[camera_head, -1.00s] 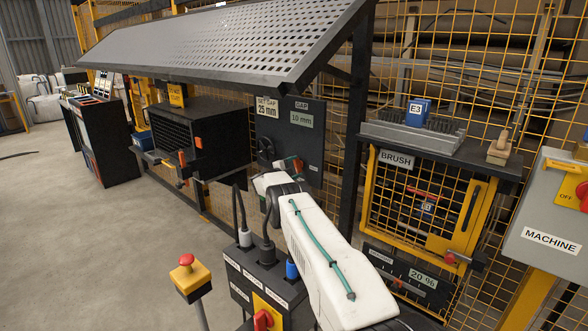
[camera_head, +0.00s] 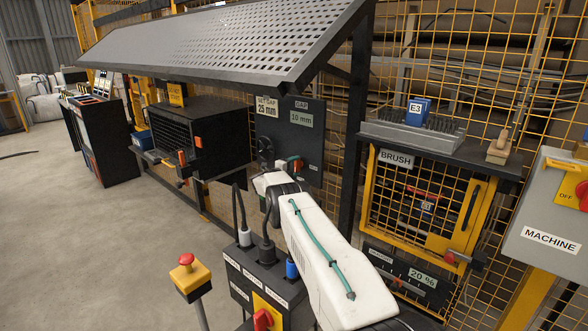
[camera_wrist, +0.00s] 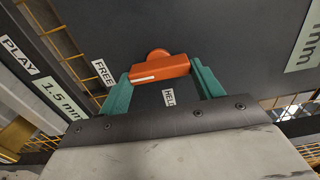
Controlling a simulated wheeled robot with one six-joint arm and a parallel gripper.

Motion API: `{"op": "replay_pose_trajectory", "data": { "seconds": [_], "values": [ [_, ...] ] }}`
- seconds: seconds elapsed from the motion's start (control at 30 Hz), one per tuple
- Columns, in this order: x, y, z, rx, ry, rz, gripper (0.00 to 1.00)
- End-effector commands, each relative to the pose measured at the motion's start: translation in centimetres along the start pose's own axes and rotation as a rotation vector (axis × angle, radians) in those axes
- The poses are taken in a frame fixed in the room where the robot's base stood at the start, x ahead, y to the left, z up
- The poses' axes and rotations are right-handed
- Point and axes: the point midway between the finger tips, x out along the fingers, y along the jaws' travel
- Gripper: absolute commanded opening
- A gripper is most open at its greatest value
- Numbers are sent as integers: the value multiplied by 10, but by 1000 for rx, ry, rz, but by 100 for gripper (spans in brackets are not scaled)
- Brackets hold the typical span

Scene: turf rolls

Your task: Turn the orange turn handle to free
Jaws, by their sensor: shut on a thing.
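The orange turn handle (camera_wrist: 172,67) is a short bar on a round orange hub, mounted on a dark panel, seen in the wrist view. My gripper (camera_wrist: 160,72) is shut on it, with one teal finger at each end of the bar. A white mark lies along the bar's left half, toward the side with the FREE label (camera_wrist: 103,72). The HELD label (camera_wrist: 168,97) is below the bar, between the fingers. In the head view my gripper (camera_head: 293,165) is at the lower part of the gap panel (camera_head: 309,120), where only a little orange shows.
A black handwheel (camera_head: 265,147) is just left of my gripper on the same panel. A sloped perforated cover (camera_head: 220,45) overhangs above. A dark post (camera_head: 354,130) stands to the right. A plug box (camera_head: 255,280) is below my arm.

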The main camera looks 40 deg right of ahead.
Motion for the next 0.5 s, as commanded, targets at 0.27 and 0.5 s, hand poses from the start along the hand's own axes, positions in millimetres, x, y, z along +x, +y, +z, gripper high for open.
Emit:
{"op": "replay_pose_trajectory", "data": {
  "seconds": [0.27,0.5],
  "values": [
    [1,0,0,2,0,0,87],
    [-1,0,0,1,-1,0,87]
  ]
}}
